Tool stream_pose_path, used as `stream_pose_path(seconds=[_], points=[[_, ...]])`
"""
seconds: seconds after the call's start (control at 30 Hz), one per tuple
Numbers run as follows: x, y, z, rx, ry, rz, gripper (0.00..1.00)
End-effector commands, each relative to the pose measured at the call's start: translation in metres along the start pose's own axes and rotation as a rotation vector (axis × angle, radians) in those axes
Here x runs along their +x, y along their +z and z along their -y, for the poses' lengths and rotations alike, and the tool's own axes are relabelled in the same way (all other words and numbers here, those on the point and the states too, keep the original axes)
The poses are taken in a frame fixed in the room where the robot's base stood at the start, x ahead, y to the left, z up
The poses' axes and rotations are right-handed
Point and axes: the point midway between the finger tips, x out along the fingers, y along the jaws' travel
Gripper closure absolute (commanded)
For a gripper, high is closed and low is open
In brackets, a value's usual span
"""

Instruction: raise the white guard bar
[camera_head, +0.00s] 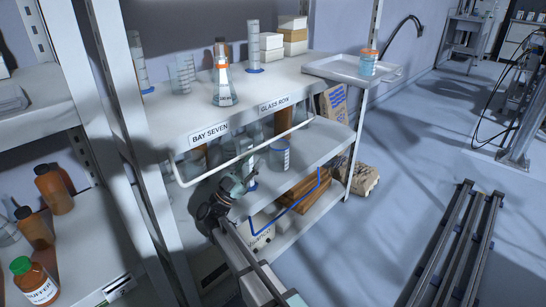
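The white guard bar (212,171) runs across the front of the middle shelf of the bay, below the label strip of the shelf above. Its ends turn back toward the shelf. My gripper (240,181) is in front of the middle shelf, just below the left half of the bar. It appears close to the bar, but I cannot tell whether it touches it. The fingers are small and dark here, so their opening is unclear. A clear cylinder with a blue base (249,170) shows right behind the gripper.
A blue-marked beaker (279,155) stands behind the bar. A conical flask (223,88) stands on the top shelf. A blue bar (285,211) fronts the lower shelf. A tray (338,70) juts out at right, holding an orange-lidded jar (368,63).

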Motion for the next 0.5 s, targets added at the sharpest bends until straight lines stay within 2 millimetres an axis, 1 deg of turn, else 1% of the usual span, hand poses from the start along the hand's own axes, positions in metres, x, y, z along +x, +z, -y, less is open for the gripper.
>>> stream_pose_path(seconds=[0.07, 0.17, 0.27, 0.5], points=[[-0.002, -0.003, -0.001, 0.004, 0.019, -0.008, 0.64], [0.004, -0.005, -0.002, 0.004, 0.027, -0.012, 0.64], [0.016, -0.005, -0.003, 0.003, 0.028, -0.013, 0.64], [0.05, -0.006, -0.004, 0.004, 0.026, -0.013, 0.64]])
